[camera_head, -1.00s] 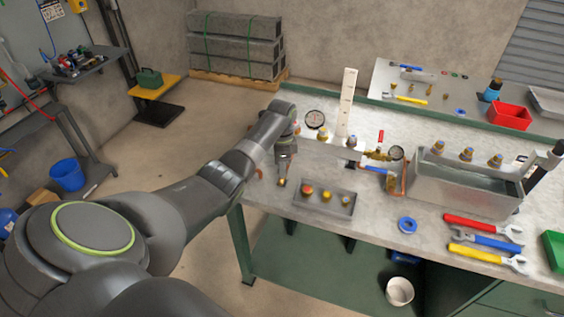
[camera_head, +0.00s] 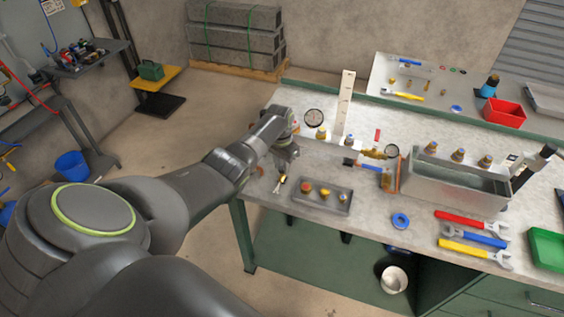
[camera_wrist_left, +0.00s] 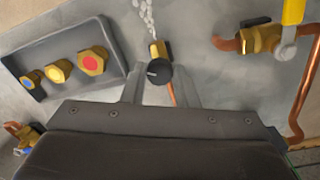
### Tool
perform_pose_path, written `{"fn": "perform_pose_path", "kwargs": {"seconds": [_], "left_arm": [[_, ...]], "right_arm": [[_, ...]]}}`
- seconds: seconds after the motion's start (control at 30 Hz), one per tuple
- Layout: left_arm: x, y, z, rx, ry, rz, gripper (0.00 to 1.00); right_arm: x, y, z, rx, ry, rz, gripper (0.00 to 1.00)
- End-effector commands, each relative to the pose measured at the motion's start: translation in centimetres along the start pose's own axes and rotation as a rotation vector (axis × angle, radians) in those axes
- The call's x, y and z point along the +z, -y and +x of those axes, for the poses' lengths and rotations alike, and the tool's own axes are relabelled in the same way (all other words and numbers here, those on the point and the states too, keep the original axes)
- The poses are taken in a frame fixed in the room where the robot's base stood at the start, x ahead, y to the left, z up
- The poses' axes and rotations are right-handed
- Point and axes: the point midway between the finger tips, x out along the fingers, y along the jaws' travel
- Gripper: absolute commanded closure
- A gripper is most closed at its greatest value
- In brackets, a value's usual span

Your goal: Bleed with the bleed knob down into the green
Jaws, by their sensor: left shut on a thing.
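The bleed knob (camera_wrist_left: 158,72) is a round black knob with a pale mark, on a small brass fitting (camera_wrist_left: 155,48). White droplets or bubbles (camera_wrist_left: 145,14) trail from that fitting in the left wrist view. My left gripper (camera_wrist_left: 160,92) has its fingers on both sides of the knob, shut on it. In the head view my left gripper (camera_head: 284,166) is at the bench's left end, above a small brass outlet (camera_head: 280,186). A round pressure gauge (camera_head: 313,116) stands behind it; its needle and green band are too small to read. My right gripper is not in view.
A grey tray (camera_head: 301,208) with red, yellow and blue brass fittings lies close to the gripper. A brass valve (camera_wrist_left: 262,40) with a yellow handle and copper pipe (camera_wrist_left: 303,85) are nearby. A water tank (camera_head: 450,192) and wrenches (camera_head: 472,235) are further right.

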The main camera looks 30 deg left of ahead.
Motion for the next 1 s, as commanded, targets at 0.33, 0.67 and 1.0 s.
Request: {"fn": "perform_pose_path", "kwargs": {"seconds": [0.33,0.67,1.0], "left_arm": [[-0.08,-0.01,-0.09,0.000,-0.005,-0.068,0.96],[-0.09,0.00,-0.08,-0.001,-0.006,-0.070,0.96],[-0.04,0.01,-0.04,0.000,-0.005,-0.069,0.52]], "right_arm": [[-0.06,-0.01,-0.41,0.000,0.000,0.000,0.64],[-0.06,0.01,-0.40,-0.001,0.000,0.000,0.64],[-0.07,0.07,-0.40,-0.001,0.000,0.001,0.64]]}}
